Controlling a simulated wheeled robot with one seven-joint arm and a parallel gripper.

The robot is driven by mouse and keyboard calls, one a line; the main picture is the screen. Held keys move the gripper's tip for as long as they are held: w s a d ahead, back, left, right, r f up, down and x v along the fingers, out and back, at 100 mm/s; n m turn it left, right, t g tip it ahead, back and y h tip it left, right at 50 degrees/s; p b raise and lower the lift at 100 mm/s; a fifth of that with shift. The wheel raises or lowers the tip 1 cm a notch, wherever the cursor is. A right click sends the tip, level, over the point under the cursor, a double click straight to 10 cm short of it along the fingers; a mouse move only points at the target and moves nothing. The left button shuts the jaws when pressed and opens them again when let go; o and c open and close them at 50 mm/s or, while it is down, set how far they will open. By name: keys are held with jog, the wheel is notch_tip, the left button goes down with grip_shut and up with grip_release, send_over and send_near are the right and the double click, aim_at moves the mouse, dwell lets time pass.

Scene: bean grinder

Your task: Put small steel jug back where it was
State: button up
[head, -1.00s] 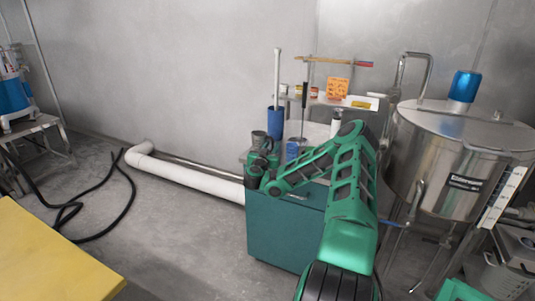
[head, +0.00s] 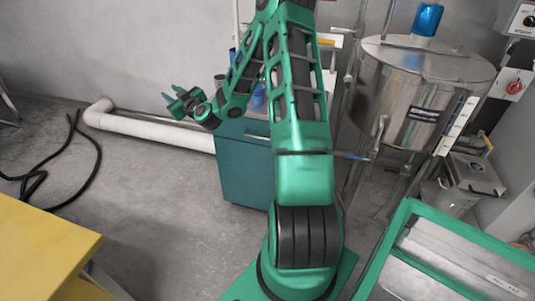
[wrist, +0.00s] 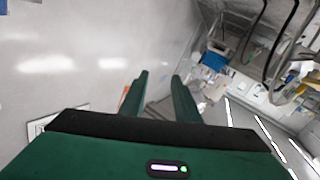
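A small grey metal vessel (head: 219,80), which looks like the small steel jug, stands at the back left of the teal cabinet's shelf area, partly hidden behind my arm. My gripper (head: 170,93) is in the air to the left of the cabinet and of that vessel, apart from both. In the wrist view, the two fingers of my gripper (wrist: 160,92) stand apart with nothing held between them. The jug cannot be made out in the wrist view.
The teal cabinet (head: 243,165) stands by the wall, with a white pipe (head: 150,129) to its left. A steel tank (head: 420,95) is at the right. A yellow table (head: 40,245) is at the front left.

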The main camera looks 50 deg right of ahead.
jog(key=s+a+f+n+g+y, duration=0.25)
jog(key=s+a+g, duration=0.4)
jog(key=s, duration=0.35)
jog(key=s+r+m+g, duration=0.3)
jog(key=s+m+g, duration=0.2)
jog(key=s, duration=1.6)
jog(key=s+r+m+g, duration=0.3)
jog(key=s+m+g, duration=0.2)
jog(key=s, duration=1.7)
jog(key=shift+s+a+g, duration=0.15)
jog(key=shift+a+g, duration=0.25)
jog(key=shift+g, duration=0.05)
jog(key=shift+r+m, duration=0.1)
jog(key=shift+m, duration=0.15)
